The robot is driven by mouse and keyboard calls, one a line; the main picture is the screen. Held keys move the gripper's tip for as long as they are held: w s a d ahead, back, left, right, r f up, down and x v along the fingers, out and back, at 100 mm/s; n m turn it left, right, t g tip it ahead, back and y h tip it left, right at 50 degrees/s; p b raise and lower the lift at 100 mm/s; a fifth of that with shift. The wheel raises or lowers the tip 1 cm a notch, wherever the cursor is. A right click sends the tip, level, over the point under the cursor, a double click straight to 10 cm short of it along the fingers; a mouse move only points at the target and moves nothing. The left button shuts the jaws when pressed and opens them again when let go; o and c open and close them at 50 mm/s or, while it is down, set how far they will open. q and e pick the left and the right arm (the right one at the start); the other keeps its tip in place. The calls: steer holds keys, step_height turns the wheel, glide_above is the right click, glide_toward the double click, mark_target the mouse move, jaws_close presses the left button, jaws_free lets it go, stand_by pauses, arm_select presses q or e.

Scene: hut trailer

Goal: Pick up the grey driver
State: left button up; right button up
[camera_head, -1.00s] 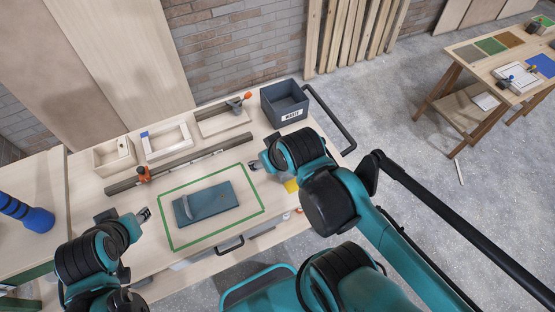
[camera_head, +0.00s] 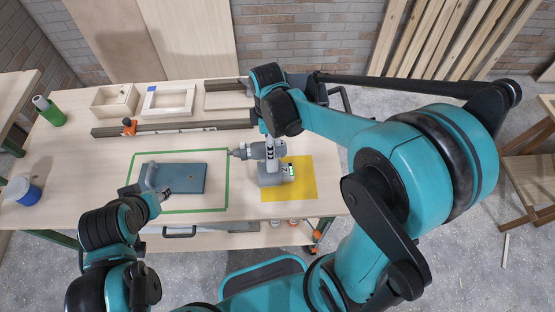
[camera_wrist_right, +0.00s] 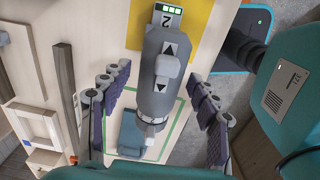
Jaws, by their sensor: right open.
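The grey driver (camera_head: 257,151) stands upright on its battery base on a yellow mat (camera_head: 303,178), with its nose pointing left. In the right wrist view the driver (camera_wrist_right: 160,72) lies between the spread fingers of my right gripper (camera_wrist_right: 159,78), and its battery shows a "2" and green lights. The fingers are open, one on each side of the driver; contact cannot be told. In the head view the arm partly hides this gripper (camera_head: 269,138). My left gripper (camera_head: 163,196) is by the near left part of a blue board; its opening is unclear.
The blue board (camera_head: 185,178) with a handle lies inside a green outline. A long rail (camera_head: 180,128) with an orange clamp and wooden trays (camera_head: 168,101) lie behind it. A dark bin (camera_head: 312,88) is partly hidden behind my right arm. Green and blue cylinders stand at left.

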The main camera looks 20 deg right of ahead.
steer(key=shift+d+f, duration=0.1)
steer(key=shift+f, duration=0.65)
steer(key=f+b, duration=0.1)
steer(key=f, duration=0.1)
steer(key=f+b, duration=0.1)
steer(key=f, duration=0.1)
steer(key=a+f+b, duration=0.1)
steer(key=f, duration=0.1)
steer(key=shift+f, duration=0.4)
jaws_close()
